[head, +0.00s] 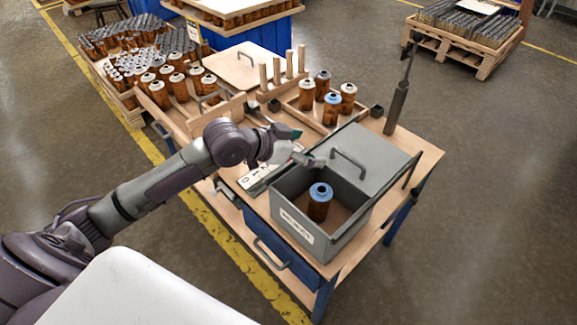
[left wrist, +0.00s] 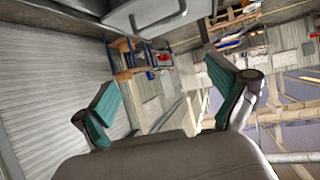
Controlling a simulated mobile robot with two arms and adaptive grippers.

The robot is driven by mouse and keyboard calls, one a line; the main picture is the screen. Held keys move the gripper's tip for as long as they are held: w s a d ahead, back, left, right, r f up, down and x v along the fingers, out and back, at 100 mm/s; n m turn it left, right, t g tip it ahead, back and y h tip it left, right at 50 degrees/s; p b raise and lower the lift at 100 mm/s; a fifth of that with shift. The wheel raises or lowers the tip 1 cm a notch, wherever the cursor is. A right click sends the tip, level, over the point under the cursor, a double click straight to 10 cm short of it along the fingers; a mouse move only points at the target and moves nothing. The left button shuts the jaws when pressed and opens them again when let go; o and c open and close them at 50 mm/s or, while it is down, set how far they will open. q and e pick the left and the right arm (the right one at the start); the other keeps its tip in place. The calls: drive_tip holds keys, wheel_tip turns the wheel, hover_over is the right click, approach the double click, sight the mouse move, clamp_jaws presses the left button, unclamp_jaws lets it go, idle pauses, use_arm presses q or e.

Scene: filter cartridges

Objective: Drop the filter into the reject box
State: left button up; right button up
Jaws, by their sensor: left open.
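A filter (head: 320,202) with a blue top and amber-brown body stands upright inside the grey reject box (head: 334,247) on the bench. The box has a white label on its front, and a grey lid with a handle (head: 352,156) lies across its rear part. My left gripper (head: 308,146) is open and empty, above the bench just behind and left of the box, apart from the filter. In the left wrist view its two teal-padded fingers (left wrist: 165,95) are spread wide with nothing between them. My right gripper is not in view.
A wooden tray (head: 300,112) with several filters stands behind the box, beside wooden pegs (head: 276,70). More filters crowd the bench's far left. A dark upright tool (head: 396,105) stands at the right.

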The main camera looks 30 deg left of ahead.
use_arm(q)
drive_tip(key=v, duration=0.7)
drive_tip(key=shift+s+r, duration=0.15)
drive_tip(key=shift+s, duration=0.05)
drive_tip(key=shift+a, duration=0.1)
